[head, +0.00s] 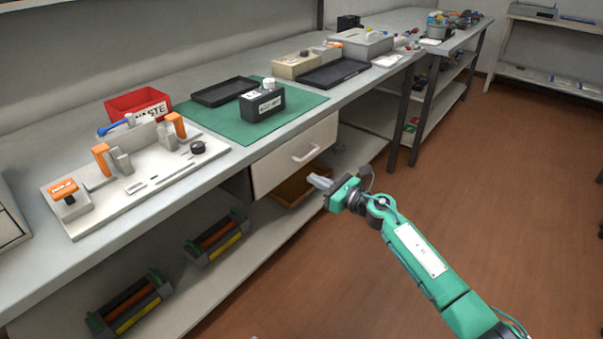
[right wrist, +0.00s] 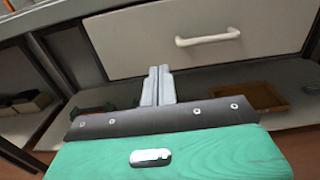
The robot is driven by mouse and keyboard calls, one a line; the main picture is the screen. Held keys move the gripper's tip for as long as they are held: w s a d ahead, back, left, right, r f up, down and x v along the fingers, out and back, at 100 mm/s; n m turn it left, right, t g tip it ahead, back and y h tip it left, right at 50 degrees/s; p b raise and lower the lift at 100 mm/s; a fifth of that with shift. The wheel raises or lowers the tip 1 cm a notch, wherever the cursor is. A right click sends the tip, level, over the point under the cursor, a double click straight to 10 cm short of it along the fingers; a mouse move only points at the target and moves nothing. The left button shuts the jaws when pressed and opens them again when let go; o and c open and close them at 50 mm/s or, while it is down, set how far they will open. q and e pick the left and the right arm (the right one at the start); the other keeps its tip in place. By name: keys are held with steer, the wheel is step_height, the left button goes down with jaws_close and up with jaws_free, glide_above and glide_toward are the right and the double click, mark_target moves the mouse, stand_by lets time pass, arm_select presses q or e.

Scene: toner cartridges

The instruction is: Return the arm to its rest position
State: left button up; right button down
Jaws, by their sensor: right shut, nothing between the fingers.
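My right gripper (head: 321,183) is shut and empty in front of the workbench, below the bench top and near the drawer (head: 296,155). In the right wrist view its two grey fingers (right wrist: 158,85) are pressed together, with the drawer front and its white handle (right wrist: 207,37) beyond them. The fingers appear apart from the drawer and handle. My right arm (head: 425,260) reaches in from the lower right over open floor. My left gripper does not show.
On the bench (head: 223,170) are a white fixture board (head: 140,200), a red waste bin (head: 135,103), and a black cartridge (head: 262,104) with a white cap on a green mat (head: 310,101). Lower shelves hold racks (head: 217,237) and a brown tray (head: 297,190). Floor at right is clear.

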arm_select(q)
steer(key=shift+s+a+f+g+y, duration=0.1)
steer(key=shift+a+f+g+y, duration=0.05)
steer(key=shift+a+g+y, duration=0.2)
arm_select(e)
steer(key=v, duration=0.5)
steer(key=shift+s, duration=0.2)
